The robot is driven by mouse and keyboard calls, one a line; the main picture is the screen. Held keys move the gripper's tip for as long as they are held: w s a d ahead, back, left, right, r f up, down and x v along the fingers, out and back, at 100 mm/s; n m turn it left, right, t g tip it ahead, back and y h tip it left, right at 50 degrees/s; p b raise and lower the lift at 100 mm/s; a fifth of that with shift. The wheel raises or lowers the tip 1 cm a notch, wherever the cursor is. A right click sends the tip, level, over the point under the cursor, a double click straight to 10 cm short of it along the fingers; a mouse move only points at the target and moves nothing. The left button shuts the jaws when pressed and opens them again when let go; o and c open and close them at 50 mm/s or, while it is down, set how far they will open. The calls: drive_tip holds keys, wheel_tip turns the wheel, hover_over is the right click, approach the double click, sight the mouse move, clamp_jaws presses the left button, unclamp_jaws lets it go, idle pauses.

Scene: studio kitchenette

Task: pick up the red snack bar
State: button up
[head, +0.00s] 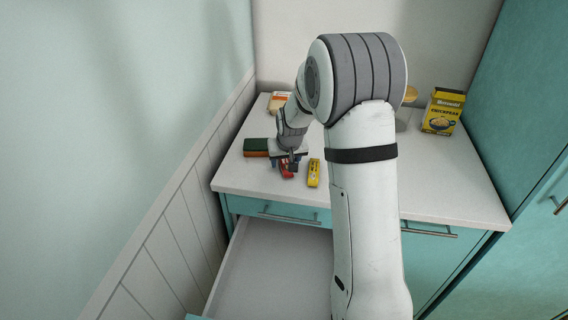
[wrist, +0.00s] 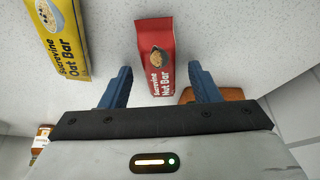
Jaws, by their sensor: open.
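The red snack bar (wrist: 155,55), labelled "Nut Bar", lies on the white countertop (wrist: 240,40). In the wrist view it sits ahead of and partly between the two blue fingers of my gripper (wrist: 160,82), with a gap on each side. My gripper is open and empty. In the head view my gripper (head: 288,158) is low over the counter, and the red bar (head: 287,170) shows just in front of it, partly covered by it.
A yellow oat bar (wrist: 62,40) lies left of the red bar in the wrist view; it also shows in the head view (head: 314,173). A green-and-orange block (head: 256,147) lies left of my gripper. A yellow box (head: 442,111) stands back right. An open drawer (head: 270,265) juts out below the counter.

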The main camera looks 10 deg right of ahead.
drive_tip(key=shift+c, duration=0.4)
drive_tip(key=c, duration=1.1)
